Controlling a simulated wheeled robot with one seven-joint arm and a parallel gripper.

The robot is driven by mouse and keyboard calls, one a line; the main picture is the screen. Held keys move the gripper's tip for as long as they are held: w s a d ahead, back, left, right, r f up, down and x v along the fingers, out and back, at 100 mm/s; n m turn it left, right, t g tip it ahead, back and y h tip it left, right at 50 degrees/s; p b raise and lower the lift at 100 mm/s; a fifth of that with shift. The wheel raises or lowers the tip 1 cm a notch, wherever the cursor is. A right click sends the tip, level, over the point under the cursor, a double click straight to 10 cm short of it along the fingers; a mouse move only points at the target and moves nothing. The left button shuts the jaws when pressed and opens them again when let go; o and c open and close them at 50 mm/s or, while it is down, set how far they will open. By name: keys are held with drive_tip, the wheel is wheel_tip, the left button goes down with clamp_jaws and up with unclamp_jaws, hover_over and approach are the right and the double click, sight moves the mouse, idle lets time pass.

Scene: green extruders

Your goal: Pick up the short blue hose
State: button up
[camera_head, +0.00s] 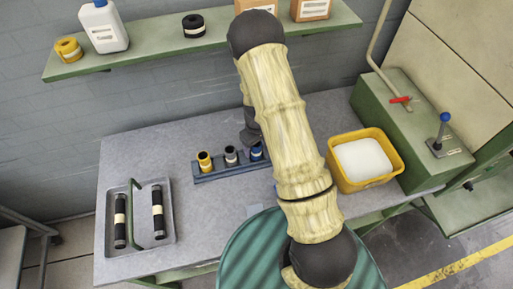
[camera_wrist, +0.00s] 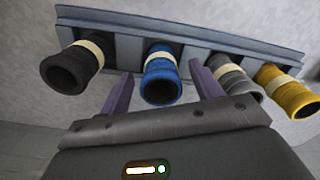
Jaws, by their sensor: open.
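The short blue hose (camera_wrist: 161,75) stands in a blue-grey rack (camera_wrist: 215,38) and has a cream band around it. In the head view the blue hose (camera_head: 256,153) is at the right end of the visible part of the rack (camera_head: 226,174), partly hidden by my arm. My gripper (camera_wrist: 162,70) is open and empty, with its two purple fingers on either side of the blue hose. I cannot tell whether they touch it. The right finger is close to the neighbouring grey hose (camera_wrist: 236,80).
A black hose (camera_wrist: 73,66) and a yellow hose (camera_wrist: 288,92) share the rack. A tray (camera_head: 168,238) with two longer black hoses lies left. A yellow bin (camera_head: 393,170) with white contents stands right. A green shelf (camera_head: 150,62) hangs above the table.

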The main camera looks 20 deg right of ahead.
drive_tip(key=shift+w+a+f, duration=0.1)
drive_tip(key=shift+f, duration=0.4)
drive_tip(key=shift+s, duration=0.2)
drive_tip(key=shift+w, duration=0.1)
drive_tip(key=c, duration=1.2)
drive_tip(key=shift+r, duration=0.15)
wheel_tip(320, 180, up, 10)
drive_tip(key=shift+f+b, duration=0.1)
drive_tip(key=shift+b, duration=1.1)
